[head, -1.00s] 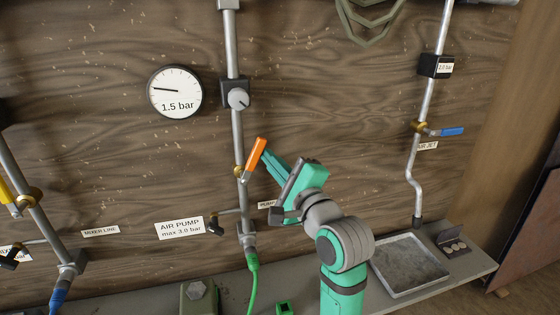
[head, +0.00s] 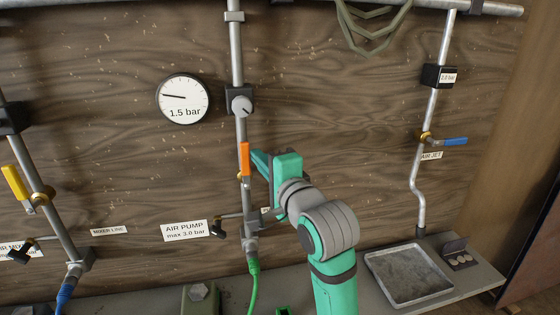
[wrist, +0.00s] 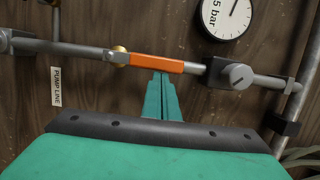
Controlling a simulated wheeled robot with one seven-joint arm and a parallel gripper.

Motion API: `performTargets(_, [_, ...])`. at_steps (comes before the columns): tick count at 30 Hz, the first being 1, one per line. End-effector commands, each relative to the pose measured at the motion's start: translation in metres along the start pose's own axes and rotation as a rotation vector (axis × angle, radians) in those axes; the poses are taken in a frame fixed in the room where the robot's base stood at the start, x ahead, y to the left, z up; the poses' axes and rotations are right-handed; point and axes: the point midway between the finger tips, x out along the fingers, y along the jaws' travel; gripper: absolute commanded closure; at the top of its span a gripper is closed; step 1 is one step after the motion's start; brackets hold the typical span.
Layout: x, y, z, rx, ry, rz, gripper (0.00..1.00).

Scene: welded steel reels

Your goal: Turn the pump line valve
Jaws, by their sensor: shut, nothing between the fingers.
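The pump line valve has an orange lever (head: 245,159) on the middle grey pipe, and the lever now stands upright along the pipe. In the wrist view the orange lever (wrist: 157,63) lies in line with the pipe, with the brass valve body (wrist: 120,56) at its left end. My gripper (head: 257,161) is shut and empty, its fingertips at the right side of the lever. In the wrist view the shut fingertips (wrist: 160,78) meet the lever's edge or lie very close to it; contact is hard to tell. A PUMP LINE label (wrist: 57,87) hangs beside the pipe.
A round gauge (head: 184,100) reads 1.5 bar, left of a regulator knob (head: 241,105) above the lever. A yellow lever (head: 15,183) is at left and a blue lever (head: 453,142) at right. A grey tray (head: 409,274) sits on the shelf below.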

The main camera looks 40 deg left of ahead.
Motion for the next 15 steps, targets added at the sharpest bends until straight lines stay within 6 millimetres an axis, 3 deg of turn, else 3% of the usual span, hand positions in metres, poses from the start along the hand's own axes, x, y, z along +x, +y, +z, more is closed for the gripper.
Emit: performTargets(15, [0.0038,-0.0008,0.0082,-0.016,-0.012,0.003,1.0])
